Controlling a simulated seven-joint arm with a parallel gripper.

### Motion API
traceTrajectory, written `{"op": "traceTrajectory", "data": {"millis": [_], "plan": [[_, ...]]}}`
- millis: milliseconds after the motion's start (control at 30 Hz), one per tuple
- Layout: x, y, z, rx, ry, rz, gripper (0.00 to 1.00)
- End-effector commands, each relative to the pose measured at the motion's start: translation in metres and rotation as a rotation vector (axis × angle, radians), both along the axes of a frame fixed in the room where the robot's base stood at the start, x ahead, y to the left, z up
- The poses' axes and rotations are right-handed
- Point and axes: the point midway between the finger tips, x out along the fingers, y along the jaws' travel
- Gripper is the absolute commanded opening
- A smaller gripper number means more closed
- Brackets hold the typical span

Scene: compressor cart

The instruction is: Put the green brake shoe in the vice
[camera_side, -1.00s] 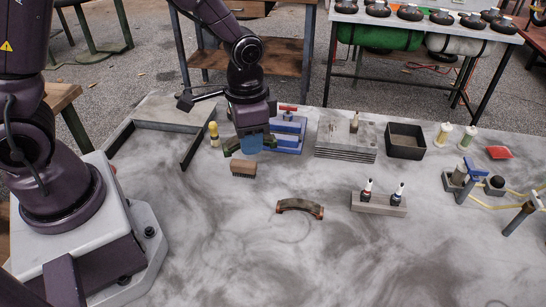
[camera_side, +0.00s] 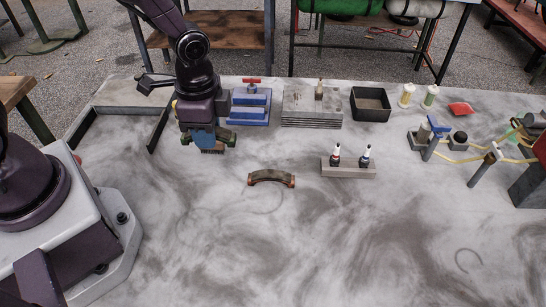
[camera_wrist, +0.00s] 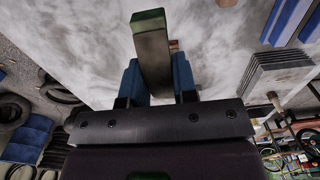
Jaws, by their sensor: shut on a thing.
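My gripper (camera_side: 203,138) is shut on the green brake shoe (camera_side: 229,139) and holds it, with green ends showing on both sides of the blue fingers. In the wrist view, the shoe (camera_wrist: 153,55) stands between the two blue fingertips (camera_wrist: 158,80), its green end farthest out. The blue vice (camera_side: 249,107) with a red handle is on the table just right of and behind my gripper. Its jaw gap is not clear to see. Whether the shoe touches anything below cannot be told.
A grey plate stack (camera_side: 312,108) and black bin (camera_side: 370,104) stand right of the vice. The front table is clear.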

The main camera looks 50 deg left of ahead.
Motion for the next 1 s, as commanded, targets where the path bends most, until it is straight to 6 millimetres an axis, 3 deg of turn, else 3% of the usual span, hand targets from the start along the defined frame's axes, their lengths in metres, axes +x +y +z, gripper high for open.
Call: {"op": "traceTrajectory", "data": {"millis": [267, 367, 700, 800, 1000], "plan": [[0.005, -0.001, -0.002, 0.0, 0.0, 0.003, 0.0], [0.02, -0.003, -0.009, 0.0, 0.001, 0.003, 0.0], [0.098, -0.016, -0.051, 0.001, 0.005, 0.005, 0.0], [0.112, -0.018, -0.069, 0.0, 0.003, 0.004, 0.0], [0.127, -0.021, -0.086, 0.0, 0.0, 0.004, 0.0]]}}
